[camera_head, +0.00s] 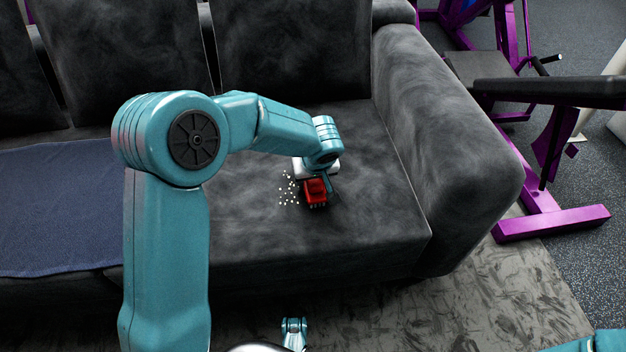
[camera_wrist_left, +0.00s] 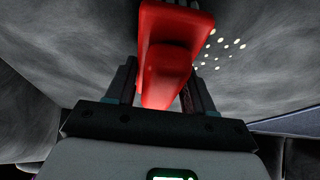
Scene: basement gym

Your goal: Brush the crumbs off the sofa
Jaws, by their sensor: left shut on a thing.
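The dark grey sofa (camera_head: 250,245) fills the middle of the head view. White crumbs (camera_head: 286,190) lie scattered on its right seat, just left of the red brush (camera_head: 316,192). My left gripper (camera_head: 325,181) reaches over the seat and is shut on the brush, bristles down at the seat. In the left wrist view the red brush (camera_wrist_left: 168,60) stands between the two fingers of my left gripper (camera_wrist_left: 160,90). Some crumbs (camera_wrist_left: 222,42) show to the right of the brush there. Whether the bristles touch the seat is hard to tell. My right gripper cannot be made out.
A dark blue cloth (camera_head: 60,205) lies on the left seat. The padded sofa armrest (camera_head: 445,140) rises right of the brush, and the backrest (camera_head: 290,50) stands behind. Purple gym equipment (camera_head: 550,215) is beyond the armrest. A patterned mat (camera_head: 490,305) covers the floor in front.

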